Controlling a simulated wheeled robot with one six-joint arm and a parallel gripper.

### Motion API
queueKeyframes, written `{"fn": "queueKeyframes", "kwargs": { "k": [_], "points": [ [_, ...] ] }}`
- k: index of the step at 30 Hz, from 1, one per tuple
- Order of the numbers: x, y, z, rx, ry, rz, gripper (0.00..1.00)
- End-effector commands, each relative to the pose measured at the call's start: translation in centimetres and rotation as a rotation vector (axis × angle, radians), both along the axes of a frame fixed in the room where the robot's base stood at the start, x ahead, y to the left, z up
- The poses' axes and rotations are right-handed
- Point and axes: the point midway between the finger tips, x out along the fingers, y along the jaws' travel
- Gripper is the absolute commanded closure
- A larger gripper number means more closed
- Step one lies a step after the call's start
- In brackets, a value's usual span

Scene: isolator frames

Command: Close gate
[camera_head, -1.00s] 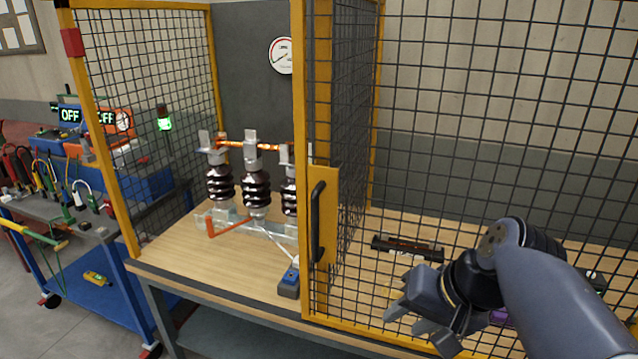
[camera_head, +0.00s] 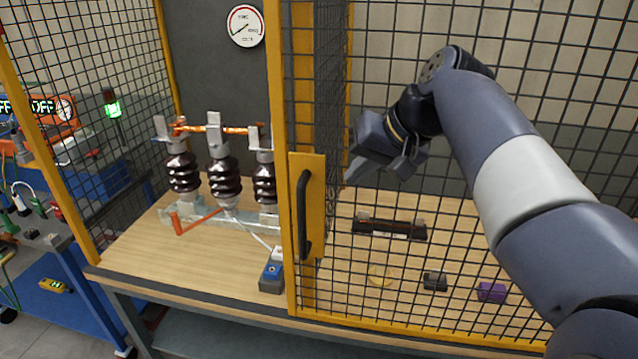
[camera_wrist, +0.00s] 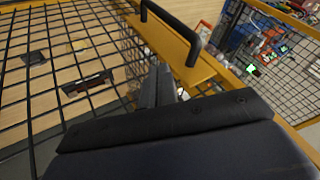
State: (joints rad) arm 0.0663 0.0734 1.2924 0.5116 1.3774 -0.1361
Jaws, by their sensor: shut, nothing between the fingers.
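The gate is a yellow-framed black mesh panel (camera_head: 460,150) with a yellow plate (camera_head: 316,200) and a black bar handle (camera_head: 303,215) on its left edge. To its left the front of the cage is open, and the insulators on the bench show through the opening. My gripper (camera_head: 352,176) is in front of the mesh, to the right of the handle and a little above its middle. Its fingers are together and empty. In the wrist view the fingers (camera_wrist: 158,88) point toward the handle (camera_wrist: 172,28) and plate, apart from the handle as far as I can tell.
Behind the opening stand dark ribbed insulators (camera_head: 224,180) with a copper bar (camera_head: 212,128) on the wooden bench (camera_head: 150,245). A blue-topped box (camera_head: 272,274) sits by the gate's left post. A blue cart (camera_head: 65,290) stands at the left.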

Motion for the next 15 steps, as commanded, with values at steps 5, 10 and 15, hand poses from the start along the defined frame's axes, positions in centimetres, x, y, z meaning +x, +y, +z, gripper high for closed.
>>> {"fn": "queueKeyframes", "kwargs": {
  "k": [5, 10, 15],
  "points": [
    [1.5, 1.9, -3.3, 0.0, 0.004, 0.003, 1.0],
    [2.0, 4.2, -3.8, 0.0, 0.0, 0.005, 1.0],
    [2.0, 5.7, -3.9, -0.001, 0.0, 0.001, 1.0]
  ]
}}
